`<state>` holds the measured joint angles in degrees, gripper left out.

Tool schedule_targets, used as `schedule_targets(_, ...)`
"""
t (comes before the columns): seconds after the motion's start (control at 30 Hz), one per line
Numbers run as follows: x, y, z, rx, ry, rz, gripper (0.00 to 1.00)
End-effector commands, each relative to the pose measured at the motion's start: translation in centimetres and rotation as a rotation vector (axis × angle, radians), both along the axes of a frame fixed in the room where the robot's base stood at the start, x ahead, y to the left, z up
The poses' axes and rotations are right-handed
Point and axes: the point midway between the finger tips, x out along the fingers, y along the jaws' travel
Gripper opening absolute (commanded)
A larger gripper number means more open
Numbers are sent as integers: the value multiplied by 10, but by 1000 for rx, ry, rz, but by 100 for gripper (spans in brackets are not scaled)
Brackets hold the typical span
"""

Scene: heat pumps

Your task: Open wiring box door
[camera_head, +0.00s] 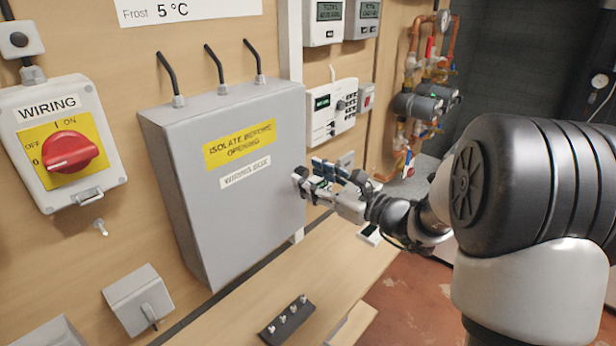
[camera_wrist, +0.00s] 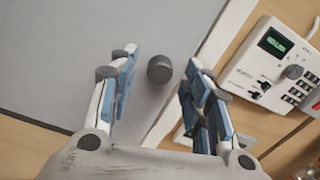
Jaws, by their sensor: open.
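The wiring box (camera_head: 235,185) is a grey box on the wooden wall, with a yellow "ISOLATE BEFORE OPENING" label and a white label on its door. The door looks shut. In the wrist view the grey door (camera_wrist: 60,50) fills the left side, and a dark round knob (camera_wrist: 159,69) stands near its right edge. My gripper (camera_head: 305,178) is at the door's right edge in the head view and hides the knob there. In the wrist view my gripper (camera_wrist: 157,88) is open, with blue-padded fingers on either side of the knob, not visibly touching it.
A red rotary isolator (camera_head: 69,152) on a yellow plate is left of the box. A white controller (camera_head: 331,110) and pipework (camera_head: 425,90) are to the right. A dark strip with several pegs (camera_head: 287,320) lies on the wooden ledge (camera_head: 340,268) below.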

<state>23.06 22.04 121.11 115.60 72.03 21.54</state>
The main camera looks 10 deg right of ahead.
Motion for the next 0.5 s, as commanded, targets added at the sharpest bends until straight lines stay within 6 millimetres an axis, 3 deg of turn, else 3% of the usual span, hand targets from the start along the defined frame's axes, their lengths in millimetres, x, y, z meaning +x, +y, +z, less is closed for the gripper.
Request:
schedule_targets(0.2,12,10,0,0,-1,1,45)
schedule_targets(0.5,13,10,0,0,0,0,43)
